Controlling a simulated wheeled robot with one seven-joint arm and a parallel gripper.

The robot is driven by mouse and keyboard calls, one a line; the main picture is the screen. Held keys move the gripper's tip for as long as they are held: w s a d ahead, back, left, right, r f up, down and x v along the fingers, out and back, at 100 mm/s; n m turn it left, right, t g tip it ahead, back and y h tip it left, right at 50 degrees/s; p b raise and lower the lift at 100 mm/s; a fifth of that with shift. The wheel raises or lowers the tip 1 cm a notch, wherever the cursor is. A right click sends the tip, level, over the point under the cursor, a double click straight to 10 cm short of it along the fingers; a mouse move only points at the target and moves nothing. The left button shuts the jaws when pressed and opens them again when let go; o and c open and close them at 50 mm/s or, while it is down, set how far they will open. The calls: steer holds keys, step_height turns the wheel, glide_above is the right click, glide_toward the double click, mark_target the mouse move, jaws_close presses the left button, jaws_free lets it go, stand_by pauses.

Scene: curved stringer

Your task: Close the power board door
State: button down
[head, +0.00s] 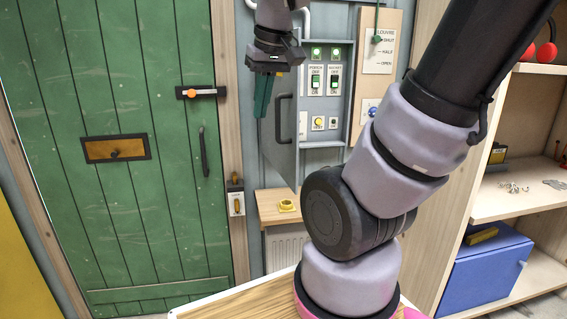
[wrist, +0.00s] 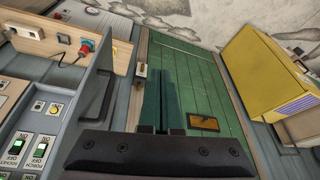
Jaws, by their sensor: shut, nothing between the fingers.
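The power board (head: 347,90) is a grey wall box with green-lit switches, and its switches also show at the left of the wrist view (wrist: 28,148). Its grey door (head: 280,148) stands open, swung out on the left side of the box, with a dark bar handle (head: 284,118). The door also shows edge-on in the wrist view (wrist: 88,92). My gripper (head: 261,112) has green fingers, shut and empty, pointing down just left of the door near its handle. In the wrist view the fingers (wrist: 166,68) lie to the right of the door; I cannot tell whether they touch it.
A green plank door (head: 130,200) with a handle and orange latch fills the left. A small wooden shelf (head: 275,208) with a yellow ring is below the board. Open shelves (head: 520,200) with a blue box stand right. A yellow cabinet (wrist: 262,70) shows in the wrist view.

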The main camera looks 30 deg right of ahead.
steer(key=w+f+n+g+h, duration=0.4)
steer(key=w+f+n, duration=0.15)
steer(key=n, duration=0.25)
steer(key=n+g+h, duration=0.1)
steer(key=n+h, duration=0.4)
steer(key=n, duration=0.3)
glide_toward(294, 170)
steer(key=x, duration=0.5)
steer(key=shift+w+a+f, duration=0.1)
steer(key=shift+w+f, duration=0.1)
steer(key=shift+f, duration=0.15)
steer(key=shift+d, duration=0.35)
